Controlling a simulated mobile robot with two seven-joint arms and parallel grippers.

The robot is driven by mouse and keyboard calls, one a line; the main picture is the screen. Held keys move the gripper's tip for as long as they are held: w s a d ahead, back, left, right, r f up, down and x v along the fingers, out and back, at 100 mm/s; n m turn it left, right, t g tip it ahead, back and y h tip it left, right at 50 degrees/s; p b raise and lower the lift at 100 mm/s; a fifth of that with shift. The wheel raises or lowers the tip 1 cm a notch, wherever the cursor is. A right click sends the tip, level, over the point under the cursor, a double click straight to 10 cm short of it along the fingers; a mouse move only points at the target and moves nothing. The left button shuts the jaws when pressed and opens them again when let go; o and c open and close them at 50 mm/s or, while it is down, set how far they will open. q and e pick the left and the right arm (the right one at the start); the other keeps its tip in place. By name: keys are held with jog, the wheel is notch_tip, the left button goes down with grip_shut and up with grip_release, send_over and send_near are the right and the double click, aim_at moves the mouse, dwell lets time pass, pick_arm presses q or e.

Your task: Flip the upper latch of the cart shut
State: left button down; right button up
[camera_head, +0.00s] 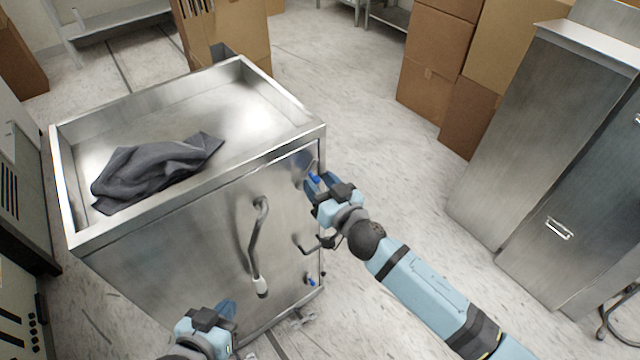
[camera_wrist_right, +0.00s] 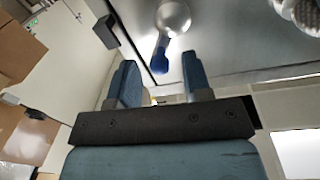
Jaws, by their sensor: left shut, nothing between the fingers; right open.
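The metal cart (camera_head: 185,262) stands at the left centre of the head view, its door facing me. Its upper latch (camera_head: 314,178) has a blue tip near the door's upper right edge. In the right wrist view the latch (camera_wrist_right: 160,57) shows a round silver pivot and a blue handle pointing toward my fingers. My right gripper (camera_head: 320,187) is open at this latch. In the wrist view the blue tip lies just beyond the gap between its fingertips (camera_wrist_right: 162,75); I cannot tell whether they touch. My left gripper (camera_head: 228,308) is shut and empty, low in front of the cart.
A curved door handle (camera_head: 256,245) and a lower blue latch (camera_head: 310,282) are on the cart's front. A dark cloth (camera_head: 155,170) lies on the cart's top. Cardboard boxes (camera_head: 437,50) and a metal cabinet (camera_head: 540,125) stand to the right. The floor (camera_head: 400,180) between is clear.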

jog(key=shift+w+a, duration=0.1)
jog(key=shift+w, duration=0.05)
jog(key=shift+c, duration=0.2)
grip_shut()
